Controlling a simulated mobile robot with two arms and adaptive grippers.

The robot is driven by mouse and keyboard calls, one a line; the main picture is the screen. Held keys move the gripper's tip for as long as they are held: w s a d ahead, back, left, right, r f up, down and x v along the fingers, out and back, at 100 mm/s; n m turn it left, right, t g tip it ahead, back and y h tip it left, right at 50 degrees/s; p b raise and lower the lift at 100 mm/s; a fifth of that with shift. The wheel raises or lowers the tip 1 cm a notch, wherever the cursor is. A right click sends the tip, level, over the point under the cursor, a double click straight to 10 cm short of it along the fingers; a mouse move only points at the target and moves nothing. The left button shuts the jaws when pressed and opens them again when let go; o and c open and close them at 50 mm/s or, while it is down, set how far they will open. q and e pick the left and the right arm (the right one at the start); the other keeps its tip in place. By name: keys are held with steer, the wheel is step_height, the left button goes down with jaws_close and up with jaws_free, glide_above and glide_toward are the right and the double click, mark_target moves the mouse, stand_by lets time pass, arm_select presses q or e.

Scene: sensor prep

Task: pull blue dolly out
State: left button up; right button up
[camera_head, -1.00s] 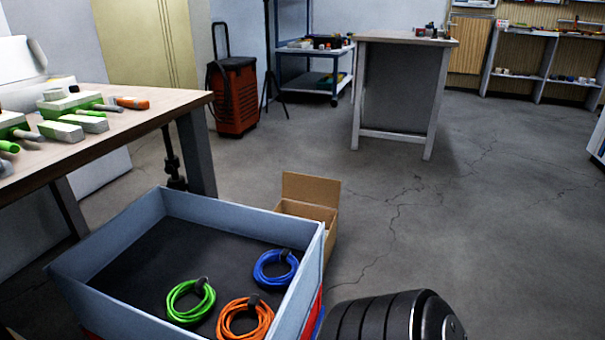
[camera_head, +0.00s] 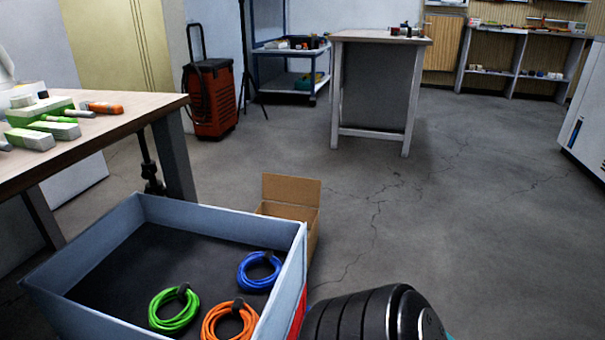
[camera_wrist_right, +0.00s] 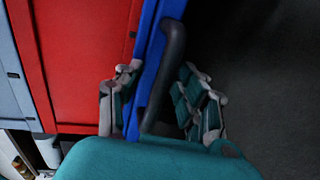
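In the right wrist view, a blue strip (camera_wrist_right: 151,62), apparently the blue dolly's edge, runs beside a red crate (camera_wrist_right: 80,60). A dark curved handle (camera_wrist_right: 172,50) stands along it. My right gripper (camera_wrist_right: 160,100) has its fingers spread, one on each side of the handle, with a visible gap. Contact with the handle cannot be told. In the head view, a grey-blue crate (camera_head: 224,212) sits above a sliver of red (camera_head: 299,314); the dolly below is hidden. My left gripper is out of view.
The grey-blue crate holds green (camera_head: 174,310), orange (camera_head: 229,322) and blue (camera_head: 259,272) cable coils. An open cardboard box (camera_head: 291,190) stands right behind it. A workbench (camera_head: 130,112) is at left. Floor (camera_head: 450,230) to the right is clear.

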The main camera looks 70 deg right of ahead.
steer(key=v, duration=1.2)
stand_by(0.3)
